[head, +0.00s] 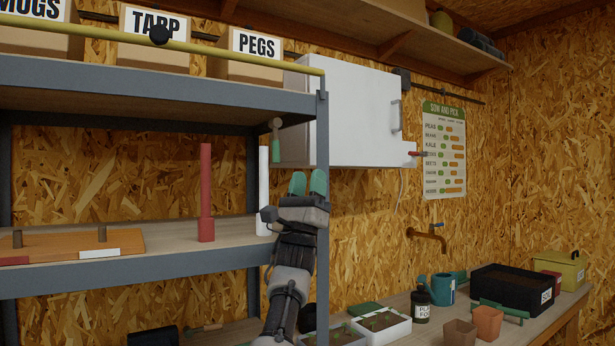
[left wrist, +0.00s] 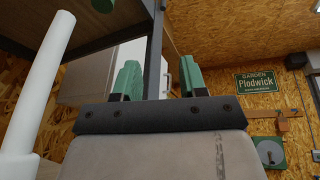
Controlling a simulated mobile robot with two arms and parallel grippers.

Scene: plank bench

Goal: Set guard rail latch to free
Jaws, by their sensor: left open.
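A green piece also shows at the top of the left wrist view (left wrist: 103,5). My left gripper (head: 308,183) has green fingertips, is open and empty, and points up below the lever, near the post. My right gripper is not in view.
A red post (head: 206,190) and a white post (head: 263,190) stand on the middle shelf, the white one close to my left gripper. A white cabinet (head: 345,115) hangs behind the corner post. Boxes stand on the top shelf. Pots and trays occupy the bench at right.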

